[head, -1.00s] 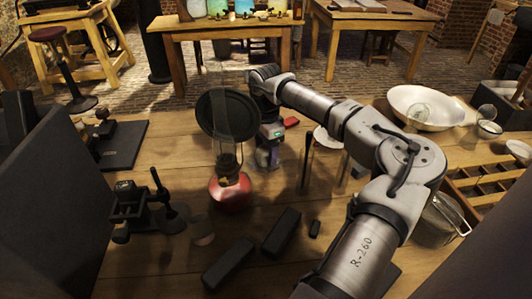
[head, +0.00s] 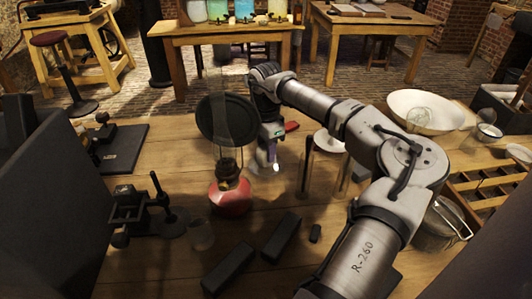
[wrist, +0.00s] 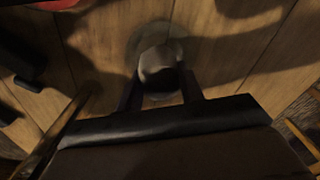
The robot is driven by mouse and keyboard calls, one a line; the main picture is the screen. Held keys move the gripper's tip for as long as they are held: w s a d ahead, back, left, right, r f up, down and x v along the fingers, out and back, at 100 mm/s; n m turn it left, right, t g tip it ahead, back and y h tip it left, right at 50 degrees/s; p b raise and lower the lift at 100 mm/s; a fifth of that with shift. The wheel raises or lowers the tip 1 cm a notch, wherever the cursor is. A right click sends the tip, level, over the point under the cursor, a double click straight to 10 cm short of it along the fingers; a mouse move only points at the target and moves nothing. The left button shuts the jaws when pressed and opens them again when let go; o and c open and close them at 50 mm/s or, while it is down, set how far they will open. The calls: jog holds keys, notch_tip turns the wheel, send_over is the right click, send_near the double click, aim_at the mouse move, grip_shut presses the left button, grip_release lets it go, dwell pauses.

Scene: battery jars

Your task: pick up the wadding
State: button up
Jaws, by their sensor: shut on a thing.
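The wadding is a pale, whitish lump in the wrist view (wrist: 158,60), between my two dark fingers. The fingers of my gripper (wrist: 162,88) are shut on it, and its lower part is in dark shadow. In the head view my gripper (head: 269,152) points down behind and right of the red lamp, with a small whitish patch at its tips. In the wrist view a faint round dish or ring (wrist: 135,42) lies on the wood beyond the wadding. I cannot tell how far the wadding is above it.
The red lamp (head: 230,198) with its tall glass and a dark round disc (head: 227,119) stand close left of my gripper. Upright glass tubes (head: 306,168) stand to the right. Dark blocks (head: 281,236) lie in front. A white bowl (head: 426,111) is at the back right.

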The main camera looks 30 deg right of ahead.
notch_tip(320, 180, up, 27)
jog(key=p, duration=0.6)
notch_tip(320, 180, down, 8)
jog(key=b, duration=0.7)
jog(key=shift+f, duration=0.2)
jog(key=shift+r, duration=0.1)
notch_tip(320, 180, up, 7)
jog(key=p, duration=0.6)
notch_tip(320, 180, down, 7)
jog(key=b, duration=0.6)
